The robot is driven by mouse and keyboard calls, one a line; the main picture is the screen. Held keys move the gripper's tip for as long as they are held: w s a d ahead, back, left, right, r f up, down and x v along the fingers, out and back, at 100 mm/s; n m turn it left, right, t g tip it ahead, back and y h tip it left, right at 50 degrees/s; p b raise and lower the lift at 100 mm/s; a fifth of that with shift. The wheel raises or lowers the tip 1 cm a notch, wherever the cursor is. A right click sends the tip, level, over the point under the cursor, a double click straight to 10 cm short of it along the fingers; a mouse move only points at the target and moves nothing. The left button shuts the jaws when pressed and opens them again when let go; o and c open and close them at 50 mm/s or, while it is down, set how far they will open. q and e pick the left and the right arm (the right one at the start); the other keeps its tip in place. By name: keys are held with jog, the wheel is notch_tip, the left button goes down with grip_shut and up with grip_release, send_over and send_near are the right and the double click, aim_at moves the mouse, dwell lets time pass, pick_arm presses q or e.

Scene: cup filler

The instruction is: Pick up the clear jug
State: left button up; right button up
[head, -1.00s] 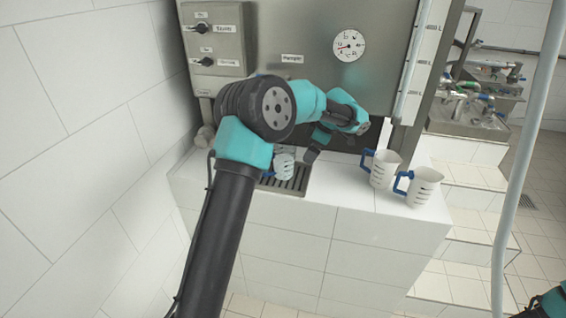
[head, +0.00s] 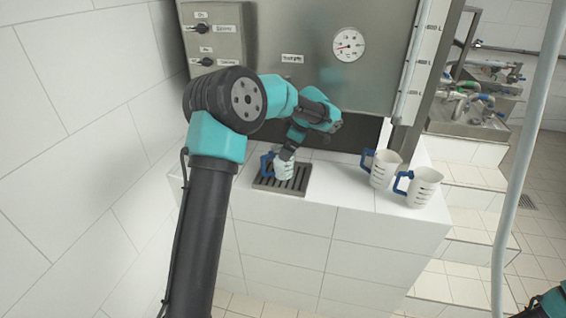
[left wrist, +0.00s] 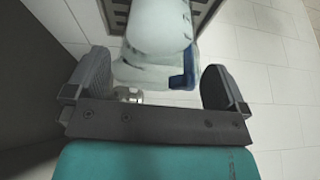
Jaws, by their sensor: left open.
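The clear jug (head: 283,172), pale and see-through with a blue handle, stands on the dark drain grate (head: 259,185) under the machine. My left gripper (head: 287,153) is over the jug, pointing down, and partly covers it. In the left wrist view the left gripper (left wrist: 155,85) is open, its two fingers wide apart. The jug (left wrist: 158,35) shows there between and beyond the fingers, with its blue handle toward the right finger. I cannot tell whether a finger touches it. My right gripper is outside the views; only a bit of my right arm shows at the lower right.
Two white jugs with blue handles, a nearer one (head: 424,188) and one behind it (head: 383,172), stand on the tiled counter (head: 335,192) to the right. The steel machine with a gauge (head: 349,46) rises behind. A pale hose (head: 520,170) hangs at the right.

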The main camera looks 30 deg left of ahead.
pick_arm(q)
jog(key=x, duration=0.3)
jog(key=shift+s+a, duration=0.1)
jog(key=shift+a, duration=0.15)
jog(key=c, duration=1)
jog(key=shift+o, duration=0.2)
jog(key=shift+r, duration=0.15)
jog(key=shift+r, duration=0.55)
jog(key=shift+s+r, duration=0.15)
jog(key=s+d, duration=0.2)
jog(key=s, duration=0.6)
jog(key=s+d, duration=0.3)
jog(key=s, duration=0.6)
jog(key=shift+d, duration=0.2)
